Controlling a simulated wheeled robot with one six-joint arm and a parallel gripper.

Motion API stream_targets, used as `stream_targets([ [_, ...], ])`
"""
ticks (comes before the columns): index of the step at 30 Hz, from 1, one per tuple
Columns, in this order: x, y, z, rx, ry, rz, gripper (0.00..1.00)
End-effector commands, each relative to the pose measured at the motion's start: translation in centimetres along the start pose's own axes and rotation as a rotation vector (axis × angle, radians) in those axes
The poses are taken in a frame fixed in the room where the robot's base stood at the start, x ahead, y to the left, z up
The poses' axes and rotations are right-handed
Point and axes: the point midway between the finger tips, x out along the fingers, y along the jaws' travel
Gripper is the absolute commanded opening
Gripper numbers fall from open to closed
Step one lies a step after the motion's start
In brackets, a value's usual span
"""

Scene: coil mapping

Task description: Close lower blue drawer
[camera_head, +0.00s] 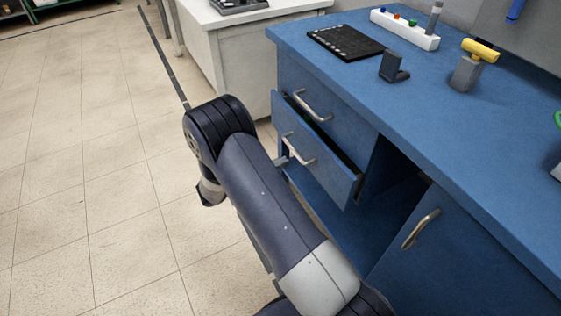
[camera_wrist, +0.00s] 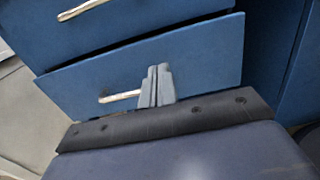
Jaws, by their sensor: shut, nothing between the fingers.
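The lower blue drawer (camera_head: 335,172) sticks out a little from the blue cabinet, with a dark gap along its top edge. Its metal handle (camera_head: 299,150) is on the front. In the wrist view, the drawer front (camera_wrist: 205,62) fills the middle, with its handle (camera_wrist: 120,97) to the left of the fingers. My gripper (camera_wrist: 157,72) is shut and empty, in front of the drawer front beside the handle. Whether the fingertips touch the drawer front is unclear. In the head view, my arm hides most of the gripper.
The closed upper drawer with its handle (camera_head: 312,104) is directly above. A cabinet door (camera_head: 440,250) is at right, beside an open recess. The blue countertop (camera_head: 400,105) holds a black tray (camera_head: 346,41), a white rack and a yellow-topped item. Floor at left is clear.

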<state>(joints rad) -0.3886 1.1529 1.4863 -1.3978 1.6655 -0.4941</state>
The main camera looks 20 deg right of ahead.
Motion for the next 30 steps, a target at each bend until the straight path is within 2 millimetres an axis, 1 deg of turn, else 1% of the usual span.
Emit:
stream_targets([
  [1,1.2,-0.1,0.0,0.000,0.000,-0.005,0.00],
  [3,2.8,-0.1,0.0,-0.001,0.000,-0.006,0.00],
  [9,7.0,-0.1,-0.1,-0.001,0.001,-0.005,0.00],
  [12,8.7,-0.1,-0.1,-0.001,0.000,-0.004,0.00],
  [15,10.0,-0.1,-0.1,0.000,0.001,-0.002,0.00],
  [18,10.8,-0.1,0.0,0.000,0.000,-0.001,0.00],
  [21,11.2,-0.1,0.0,0.000,0.000,0.000,0.00],
  [30,11.2,0.0,0.0,0.000,0.000,0.001,0.00],
])
